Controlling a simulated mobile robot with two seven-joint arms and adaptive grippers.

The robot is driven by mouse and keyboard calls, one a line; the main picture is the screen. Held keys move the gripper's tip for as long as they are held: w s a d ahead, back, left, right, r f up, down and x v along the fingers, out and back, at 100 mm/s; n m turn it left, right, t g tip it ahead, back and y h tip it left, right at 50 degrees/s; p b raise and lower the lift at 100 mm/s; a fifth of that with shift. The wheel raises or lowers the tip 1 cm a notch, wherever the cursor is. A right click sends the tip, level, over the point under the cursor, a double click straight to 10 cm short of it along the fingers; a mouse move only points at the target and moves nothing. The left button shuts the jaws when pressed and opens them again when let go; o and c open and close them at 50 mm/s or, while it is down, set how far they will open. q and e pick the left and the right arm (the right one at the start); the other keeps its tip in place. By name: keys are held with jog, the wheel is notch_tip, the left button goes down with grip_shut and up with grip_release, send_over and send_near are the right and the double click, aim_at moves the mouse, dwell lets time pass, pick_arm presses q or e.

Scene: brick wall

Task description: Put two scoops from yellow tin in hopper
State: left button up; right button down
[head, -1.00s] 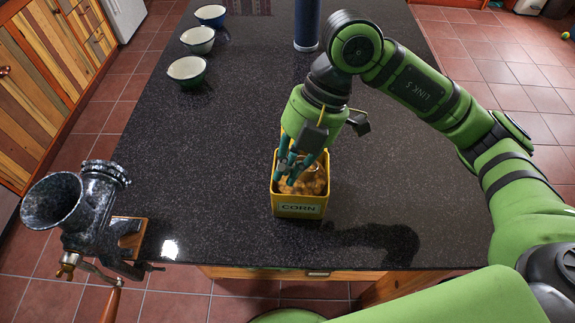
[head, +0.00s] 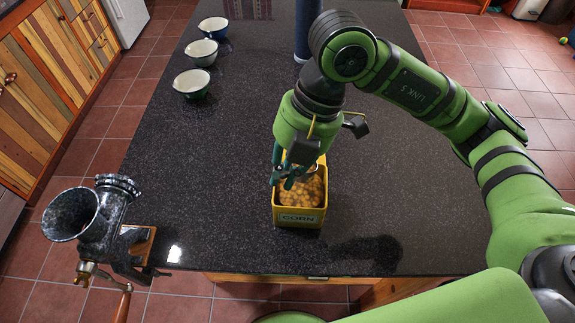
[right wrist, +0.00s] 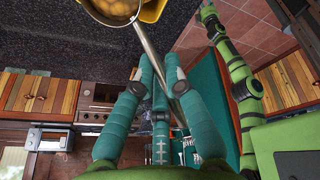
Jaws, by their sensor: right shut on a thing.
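The yellow tin (head: 299,220), labelled CORN, stands near the counter's front edge and holds yellow-orange kernels (head: 300,192). My right gripper (head: 286,174) is over the tin's far left side, its teal fingers shut on the handle of a metal scoop. In the right wrist view the scoop handle (right wrist: 153,52) runs between the fingers (right wrist: 160,78). The scoop's bowl, cut off at the top edge, shows yellowish contents at the tin; its exact height is unclear. The speckled grinder's hopper (head: 70,215) opens at the left front.
The grinder's crank handle (head: 123,302) hangs past the counter's front left corner. Three bowls (head: 192,82) stand in a row at the far left. A dark blue cylinder (head: 307,30) stands at the back. The counter (head: 200,165) between grinder and tin is clear.

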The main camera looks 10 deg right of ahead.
jog(key=shift+s+a+r+t+h+p, duration=0.3)
jog(key=shift+r+t+h+p, duration=0.1)
jog(key=shift+r, duration=0.25)
jog(key=shift+s+a+r+t+h+p, duration=0.3)
jog(key=shift+r+p, duration=0.1)
jog(key=shift+r, duration=0.25)
